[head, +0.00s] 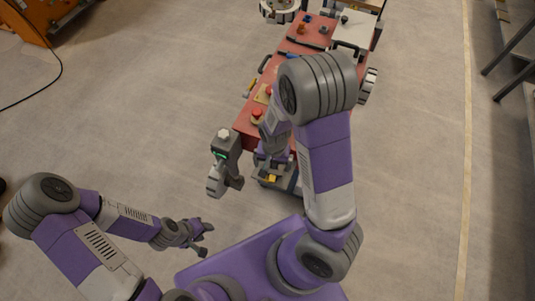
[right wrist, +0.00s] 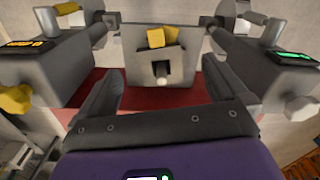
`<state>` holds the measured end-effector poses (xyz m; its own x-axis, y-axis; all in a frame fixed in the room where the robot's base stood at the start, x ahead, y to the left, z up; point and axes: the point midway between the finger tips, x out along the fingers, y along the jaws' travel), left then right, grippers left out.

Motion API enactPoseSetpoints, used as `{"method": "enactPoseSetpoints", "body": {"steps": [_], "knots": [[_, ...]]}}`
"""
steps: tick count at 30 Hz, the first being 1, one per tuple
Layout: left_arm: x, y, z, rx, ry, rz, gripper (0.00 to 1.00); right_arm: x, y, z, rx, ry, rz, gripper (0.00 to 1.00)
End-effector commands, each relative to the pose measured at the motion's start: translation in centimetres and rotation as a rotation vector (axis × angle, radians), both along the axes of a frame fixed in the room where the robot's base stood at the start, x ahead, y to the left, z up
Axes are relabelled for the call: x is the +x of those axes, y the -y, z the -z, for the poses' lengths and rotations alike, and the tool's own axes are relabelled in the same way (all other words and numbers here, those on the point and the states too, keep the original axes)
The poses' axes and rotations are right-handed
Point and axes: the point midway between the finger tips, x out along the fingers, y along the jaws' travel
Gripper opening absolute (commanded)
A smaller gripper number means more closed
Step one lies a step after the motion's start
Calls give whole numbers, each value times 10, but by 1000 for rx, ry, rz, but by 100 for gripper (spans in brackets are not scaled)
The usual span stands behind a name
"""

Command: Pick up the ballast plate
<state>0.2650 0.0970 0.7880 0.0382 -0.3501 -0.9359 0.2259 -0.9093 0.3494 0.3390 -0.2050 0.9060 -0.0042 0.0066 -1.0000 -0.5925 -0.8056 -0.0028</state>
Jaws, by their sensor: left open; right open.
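A grey plate with a yellow block and a round pale peg on its face, which looks like the ballast plate (right wrist: 140,66), is in the upper middle of the right wrist view. My right gripper (right wrist: 163,82) is open, with one dark finger on each side of the plate's lower part. I cannot tell whether the fingers touch it. In the head view my right gripper (head: 271,168) is at the near end of the red cart, where the yellow block shows and the arm hides much. My left gripper (head: 202,238) is open and empty, low over the floor, away from the cart.
The red cart (head: 243,122) runs away from me, carrying red buttons and small parts. A grey unit with a green display (head: 222,158) stands left of my right gripper. In the right wrist view, grey units with a yellow display (right wrist: 35,46) and a green display flank the plate.

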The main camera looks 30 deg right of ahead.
Motion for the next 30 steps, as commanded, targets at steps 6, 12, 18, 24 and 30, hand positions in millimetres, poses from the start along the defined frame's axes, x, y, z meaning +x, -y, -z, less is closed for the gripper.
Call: {"method": "enactPoseSetpoints", "body": {"steps": [6,12,18,24,30], "knots": [[-1,0,6,0,-2,1,43,0,3,13,-9,-4,24,100],[-1,0,14,0,-2,0,43,-2,2,39,-9,-5,23,100],[-1,0,20,0,-2,0,43,-2,2,66,-8,-3,22,100],[-1,0,20,0,-2,1,43,-2,1,70,-6,0,21,100],[-1,0,20,0,-1,0,43,-2,1,69,-6,0,21,85]]}}
